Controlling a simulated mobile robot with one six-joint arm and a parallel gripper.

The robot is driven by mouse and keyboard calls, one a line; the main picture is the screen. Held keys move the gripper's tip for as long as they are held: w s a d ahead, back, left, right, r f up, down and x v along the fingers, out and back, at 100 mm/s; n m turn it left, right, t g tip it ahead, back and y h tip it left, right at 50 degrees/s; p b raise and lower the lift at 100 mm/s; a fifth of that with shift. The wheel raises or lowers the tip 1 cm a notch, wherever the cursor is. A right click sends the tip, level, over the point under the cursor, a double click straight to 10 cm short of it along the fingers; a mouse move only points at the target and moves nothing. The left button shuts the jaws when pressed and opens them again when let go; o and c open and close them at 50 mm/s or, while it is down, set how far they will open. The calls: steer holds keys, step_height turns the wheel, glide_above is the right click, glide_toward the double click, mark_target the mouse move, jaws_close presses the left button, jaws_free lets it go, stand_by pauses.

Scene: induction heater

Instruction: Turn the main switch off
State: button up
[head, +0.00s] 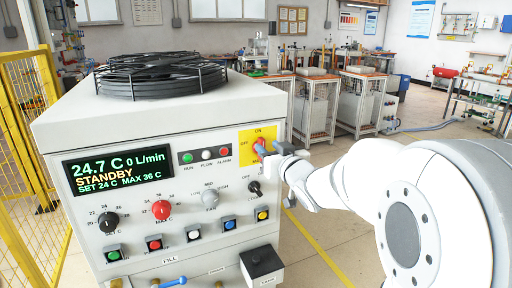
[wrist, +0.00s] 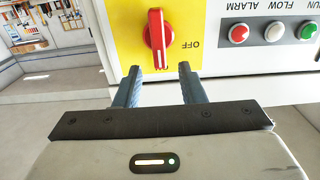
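The main switch is a red handle (head: 260,146) on a yellow plate (head: 245,150) at the panel's upper right. ON is printed above it and OFF to its left. The wrist view is upside down; there the red handle (wrist: 157,42) stands upright on the plate, in line with the ON–OFF plate's vertical and not turned toward the OFF label. My gripper (head: 273,152) is just in front of the switch in the head view and partly covers the plate. In the wrist view my gripper (wrist: 160,70) is open, its two fingers apart and empty, the handle just beyond the tips and between their lines.
The heater's display (head: 118,169) is lit and reads STANDBY. Lamps (head: 207,155), knobs (head: 161,210) and several push buttons fill the panel. A black fan grille (head: 162,76) sits on top. A yellow fence (head: 25,130) stands at left; floor at right is open.

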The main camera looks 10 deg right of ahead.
steer(key=shift+x, duration=1.45)
steer(key=shift+c, duration=0.5)
jaws_close()
